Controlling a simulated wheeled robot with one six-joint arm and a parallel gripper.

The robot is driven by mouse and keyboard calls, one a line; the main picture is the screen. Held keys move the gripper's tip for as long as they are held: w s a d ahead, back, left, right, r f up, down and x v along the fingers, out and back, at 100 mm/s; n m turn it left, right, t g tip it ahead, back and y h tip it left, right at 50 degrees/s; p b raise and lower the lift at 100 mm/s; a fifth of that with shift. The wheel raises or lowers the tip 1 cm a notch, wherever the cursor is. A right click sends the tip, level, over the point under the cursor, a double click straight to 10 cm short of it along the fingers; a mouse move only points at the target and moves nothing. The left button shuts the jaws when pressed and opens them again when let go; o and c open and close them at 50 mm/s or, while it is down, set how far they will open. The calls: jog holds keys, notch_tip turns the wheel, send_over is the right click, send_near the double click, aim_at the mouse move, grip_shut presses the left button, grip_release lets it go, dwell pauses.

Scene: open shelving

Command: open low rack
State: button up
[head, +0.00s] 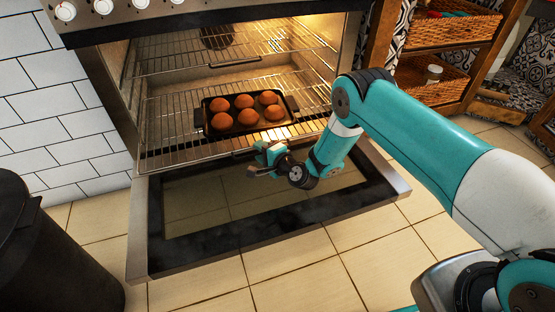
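The oven's low rack (170,154) is a wire shelf inside the lit oven, its front edge near the door opening. A dark tray (203,122) with several round brown buns (244,101) rests on it. An upper rack (165,52) is above, empty where it shows. My gripper (258,164) is just in front of the low rack's front edge, over the lowered door. It overlaps the edge in the picture; I cannot tell whether it touches the rack. Its fingers are small and partly hidden, so their opening is unclear.
The oven door (140,232) is folded down, roughly level above the tiled floor. A dark bin (50,255) stands at the lower left. Wooden shelves with wicker baskets (455,32) are at the upper right. Floor in front of the door is clear.

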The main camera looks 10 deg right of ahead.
jog(key=p+v, duration=1.7)
jog(key=p, duration=0.4)
